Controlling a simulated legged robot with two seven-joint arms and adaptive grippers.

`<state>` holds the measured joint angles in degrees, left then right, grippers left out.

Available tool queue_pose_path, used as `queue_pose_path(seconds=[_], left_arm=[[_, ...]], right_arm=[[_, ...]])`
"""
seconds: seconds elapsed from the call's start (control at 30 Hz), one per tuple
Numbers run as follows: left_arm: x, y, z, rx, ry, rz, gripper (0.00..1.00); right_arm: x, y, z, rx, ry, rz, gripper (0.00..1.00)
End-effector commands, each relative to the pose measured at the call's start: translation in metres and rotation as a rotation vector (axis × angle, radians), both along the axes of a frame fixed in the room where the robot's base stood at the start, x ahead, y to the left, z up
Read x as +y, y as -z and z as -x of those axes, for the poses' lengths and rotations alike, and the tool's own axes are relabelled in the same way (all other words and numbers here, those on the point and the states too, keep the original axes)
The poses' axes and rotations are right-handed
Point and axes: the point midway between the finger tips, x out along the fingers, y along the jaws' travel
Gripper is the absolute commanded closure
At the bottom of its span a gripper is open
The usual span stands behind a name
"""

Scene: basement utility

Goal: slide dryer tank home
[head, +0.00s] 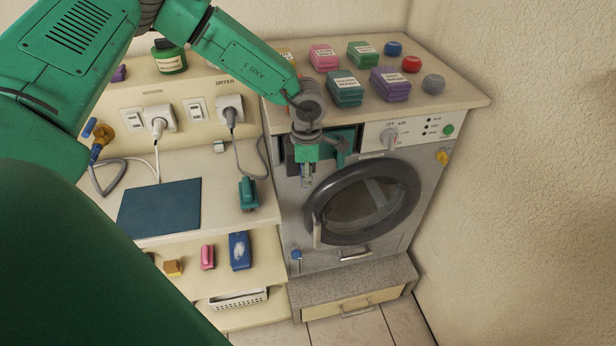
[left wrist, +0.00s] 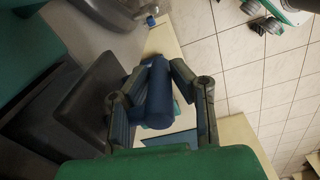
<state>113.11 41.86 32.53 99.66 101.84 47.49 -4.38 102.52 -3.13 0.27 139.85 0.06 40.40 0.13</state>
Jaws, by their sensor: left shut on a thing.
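The dryer (head: 290,225) stands at the right, under a counter. The left end of its top panel is dark and partly hidden behind my left gripper (head: 306,172). Teal parts show there, right of the gripper; I cannot tell whether they are the tank or my own gripper. In the left wrist view my left gripper (left wrist: 163,112) is shut on a dark blue rounded grip (left wrist: 158,92), which I take for the tank's handle. A dark box-like body (left wrist: 75,115) shows left of the fingers. How far the tank sits in is hidden. My right gripper is not in view.
The dryer's round door (head: 365,200) is closed, below and right of the gripper. Several coloured packs and round pieces lie on the counter (head: 445,95) above. A side shelf (head: 185,238) with plugs, cords and a blue mat (head: 160,208) stands left.

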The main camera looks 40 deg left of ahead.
Motion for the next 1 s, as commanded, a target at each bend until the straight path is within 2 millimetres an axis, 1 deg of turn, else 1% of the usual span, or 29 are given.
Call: queue_pose_path(seconds=[0.9, 0.93, 1.0], left_arm=[[0.022, 0.0, -0.018, -0.001, -0.001, 0.0, 1.0], [0.022, 0.0, -0.018, -0.001, 0.0, 0.0, 0.77], [0.022, 0.0, -0.018, -0.001, 0.0, 0.0, 0.56]], right_arm=[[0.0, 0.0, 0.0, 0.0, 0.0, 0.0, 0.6], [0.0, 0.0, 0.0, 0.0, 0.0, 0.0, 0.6], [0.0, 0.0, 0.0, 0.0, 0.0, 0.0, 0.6]])
